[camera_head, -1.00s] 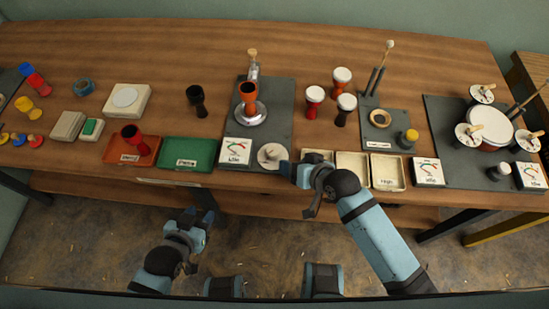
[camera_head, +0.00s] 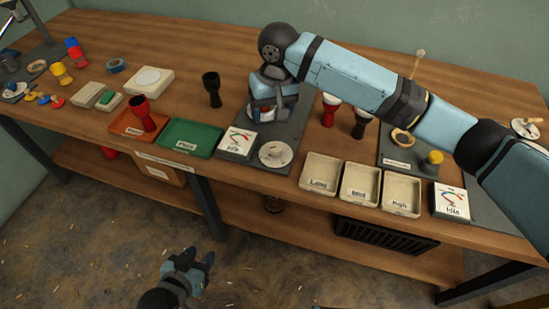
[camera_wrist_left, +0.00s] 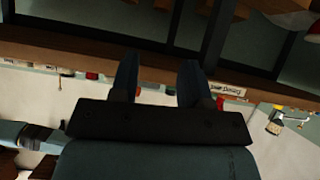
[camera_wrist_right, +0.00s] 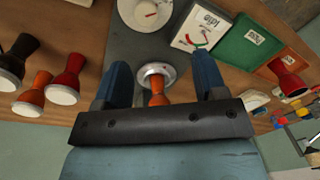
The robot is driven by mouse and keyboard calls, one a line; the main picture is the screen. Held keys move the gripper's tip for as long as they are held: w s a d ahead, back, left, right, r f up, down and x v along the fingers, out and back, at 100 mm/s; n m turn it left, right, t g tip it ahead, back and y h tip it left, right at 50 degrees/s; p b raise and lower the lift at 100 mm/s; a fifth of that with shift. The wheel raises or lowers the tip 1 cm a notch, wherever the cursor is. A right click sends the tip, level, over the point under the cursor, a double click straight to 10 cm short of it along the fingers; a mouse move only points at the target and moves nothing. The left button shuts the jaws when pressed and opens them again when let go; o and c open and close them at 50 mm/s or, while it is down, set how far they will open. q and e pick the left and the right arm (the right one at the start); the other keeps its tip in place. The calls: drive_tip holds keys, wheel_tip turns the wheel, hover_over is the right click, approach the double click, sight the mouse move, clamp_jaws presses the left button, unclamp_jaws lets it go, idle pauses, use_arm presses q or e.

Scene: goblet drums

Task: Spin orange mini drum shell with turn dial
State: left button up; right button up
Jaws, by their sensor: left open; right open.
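The orange mini drum shell (camera_wrist_right: 157,93) stands on a round metal turntable (camera_wrist_right: 150,69) in the right wrist view, centred between my right fingers. In the head view my right gripper (camera_head: 270,108) is over the turntable and hides most of the shell. It is open, with a finger on each side; I cannot tell whether they touch the shell. The turn dial (camera_head: 275,154), a pale disc with a pointer, lies at the front of the dark mat; it also shows in the right wrist view (camera_wrist_right: 146,12). My left gripper (camera_head: 197,258) is open and empty, low before the table.
An Idle gauge (camera_head: 237,140) is left of the dial. A green tray (camera_head: 188,146) and an orange tray (camera_head: 122,131) lie further left. Cream trays (camera_head: 320,174) are to the right. Finished drums (camera_head: 329,108) stand close under my right arm.

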sight(276, 146)
drive_tip(key=shift+h, duration=0.5)
drive_tip(key=f, duration=0.4)
drive_tip(key=f+b, duration=0.1)
drive_tip(key=f, duration=0.3)
drive_tip(key=d+f+b, duration=0.1)
drive_tip(key=f, duration=0.3)
drive_tip(key=shift+w+f, duration=0.2)
drive_tip(key=shift+c, duration=0.2)
drive_tip(key=c, duration=0.9)
